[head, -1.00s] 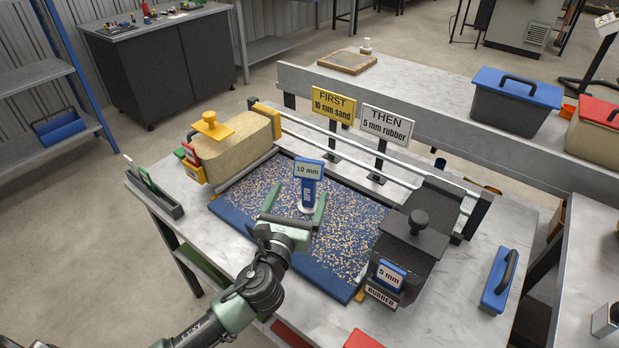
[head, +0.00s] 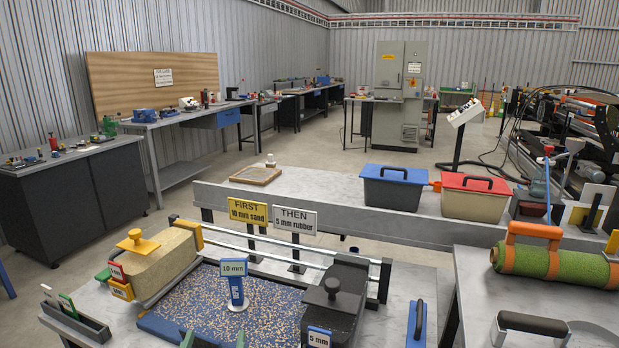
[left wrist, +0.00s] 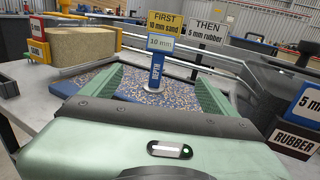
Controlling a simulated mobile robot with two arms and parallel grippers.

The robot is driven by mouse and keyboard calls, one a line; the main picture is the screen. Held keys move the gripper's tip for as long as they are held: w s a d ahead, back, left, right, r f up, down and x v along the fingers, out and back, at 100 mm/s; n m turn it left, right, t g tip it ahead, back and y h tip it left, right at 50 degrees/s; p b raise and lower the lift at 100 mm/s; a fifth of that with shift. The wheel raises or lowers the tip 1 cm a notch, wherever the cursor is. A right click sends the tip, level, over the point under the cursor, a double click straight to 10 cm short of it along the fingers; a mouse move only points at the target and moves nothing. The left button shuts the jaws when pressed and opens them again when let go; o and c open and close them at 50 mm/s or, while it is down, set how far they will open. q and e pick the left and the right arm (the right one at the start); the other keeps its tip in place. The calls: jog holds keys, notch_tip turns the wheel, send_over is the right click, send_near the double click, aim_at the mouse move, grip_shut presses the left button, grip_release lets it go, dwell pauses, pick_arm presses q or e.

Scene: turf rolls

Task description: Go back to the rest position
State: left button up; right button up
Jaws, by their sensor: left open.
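My left gripper (head: 213,338) shows only as green fingertips at the bottom edge of the head view. In the left wrist view its two fingers (left wrist: 158,84) are spread apart and hold nothing. The blue 10 mm depth gauge (head: 236,281) stands upright on the speckled blue turf panel (head: 195,302), just beyond the fingertips. The gauge also shows in the left wrist view (left wrist: 158,60), seen through the gap between the fingers. My right gripper is out of view.
A sand block with a yellow knob (head: 160,262) sits left of the panel, and a dark rubber hopper (head: 330,305) sits right. FIRST (head: 247,211) and THEN (head: 295,220) signs stand behind rails. A green turf roll (head: 550,265) lies on the right table.

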pick_arm(q)
jog(key=s+a+f+n+g+y, duration=0.1)
jog(key=s+a+f+n+g, duration=0.1)
jog(key=s+f+n+g, duration=0.45)
jog(key=s+a+f+n+g+y, duration=0.1)
jog(key=s+a+f+n+g, duration=0.2)
jog(key=s+n, duration=0.75)
jog(key=s+d+f+n+g+h, duration=0.2)
jog(key=s+f+n, duration=0.1)
jog(key=s+n, duration=0.45)
jog(key=s+d+f+n+g+h, duration=0.1)
jog(key=s+d+f+n+g, duration=0.15)
jog(key=s+n, duration=0.5)
notch_tip(320, 180, down, 25)
jog(key=n+g, duration=0.1)
jog(key=g, duration=0.1)
jog(key=s+a+f, duration=0.1)
jog(key=s+f, duration=0.7)
jog(key=s+a+f+g, duration=0.1)
jog(key=s+a+f, duration=0.1)
jog(key=s+f, duration=0.7)
jog(key=shift+s+a+f, duration=0.15)
jog(key=shift+s+a, duration=0.05)
jog(key=shift+a, duration=0.05)
